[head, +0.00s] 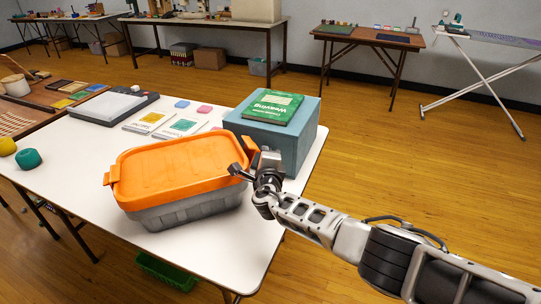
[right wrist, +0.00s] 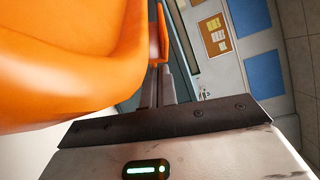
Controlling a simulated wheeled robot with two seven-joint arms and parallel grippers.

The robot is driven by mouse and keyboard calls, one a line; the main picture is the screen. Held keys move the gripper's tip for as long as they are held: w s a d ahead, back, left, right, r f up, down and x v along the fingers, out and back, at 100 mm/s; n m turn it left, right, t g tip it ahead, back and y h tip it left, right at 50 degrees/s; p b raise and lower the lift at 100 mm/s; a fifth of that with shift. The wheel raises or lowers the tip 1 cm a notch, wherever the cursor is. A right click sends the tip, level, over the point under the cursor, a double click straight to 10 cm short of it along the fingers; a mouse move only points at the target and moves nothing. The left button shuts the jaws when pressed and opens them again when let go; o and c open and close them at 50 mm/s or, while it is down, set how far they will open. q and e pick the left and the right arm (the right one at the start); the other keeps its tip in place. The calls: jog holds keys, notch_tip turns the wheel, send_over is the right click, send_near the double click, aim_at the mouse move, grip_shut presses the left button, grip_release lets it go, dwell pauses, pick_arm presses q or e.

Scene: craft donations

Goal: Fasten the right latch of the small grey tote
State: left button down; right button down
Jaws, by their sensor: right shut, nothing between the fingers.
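The small grey tote (head: 190,212) stands on the white table with an orange lid (head: 175,165) on it. An orange latch (head: 111,175) juts out at the lid's left end. The right latch (head: 249,146) juts out at the right end, partly hidden by my right gripper (head: 252,165). In the right wrist view the lid (right wrist: 60,60) fills the left side, and the right latch (right wrist: 158,35) shows just beyond my shut, empty fingers (right wrist: 160,80). The fingers are close to the latch; I cannot tell whether they touch. My left gripper is not in view.
A blue-grey box (head: 285,145) with a green book (head: 272,107) on top stands close behind the tote's right end. Booklets (head: 183,126) and a grey device (head: 113,107) lie behind the tote. The table's front right corner is clear.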

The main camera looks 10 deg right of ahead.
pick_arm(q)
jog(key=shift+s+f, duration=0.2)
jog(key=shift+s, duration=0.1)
